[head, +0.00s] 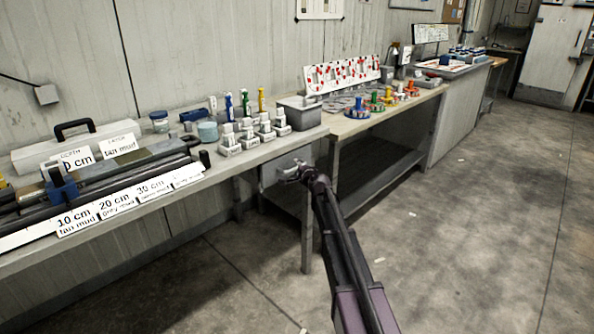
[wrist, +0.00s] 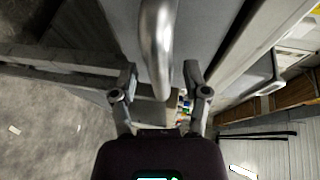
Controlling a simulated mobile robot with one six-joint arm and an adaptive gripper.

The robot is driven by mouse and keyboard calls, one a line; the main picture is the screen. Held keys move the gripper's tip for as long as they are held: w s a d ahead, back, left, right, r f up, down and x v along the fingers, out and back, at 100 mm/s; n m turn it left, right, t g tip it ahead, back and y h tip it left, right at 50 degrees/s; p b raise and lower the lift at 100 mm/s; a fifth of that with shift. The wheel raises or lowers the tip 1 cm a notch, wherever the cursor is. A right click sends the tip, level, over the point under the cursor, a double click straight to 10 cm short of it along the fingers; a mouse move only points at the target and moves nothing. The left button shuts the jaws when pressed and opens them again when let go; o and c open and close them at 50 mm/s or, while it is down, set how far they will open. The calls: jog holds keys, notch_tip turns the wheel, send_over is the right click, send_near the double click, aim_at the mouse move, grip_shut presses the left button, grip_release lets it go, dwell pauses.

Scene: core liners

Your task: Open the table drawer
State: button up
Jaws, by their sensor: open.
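The grey table drawer (head: 270,171) sits under the right end of the near table's top. Its front also fills the upper middle of the wrist view (wrist: 205,25). A curved bare-metal handle (wrist: 158,40) stands out from it. My gripper (head: 293,172) is at the drawer front in the head view and hides part of it. In the wrist view my gripper (wrist: 162,76) is open, with one finger on each side of the handle's lower end and visible gaps to both. I cannot tell how far the drawer stands out from the table.
The near table (head: 245,158) carries white label signs, dark core tubes, a grey bin (head: 300,115) and several small white stands. A second table (head: 385,112) with coloured reels adjoins it on the right. Table legs stand close to my arm. The floor (head: 470,220) at right is mostly clear.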

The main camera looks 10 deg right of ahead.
jog(key=shift+w, duration=0.1)
grip_shut()
jog(key=shift+a, duration=0.15)
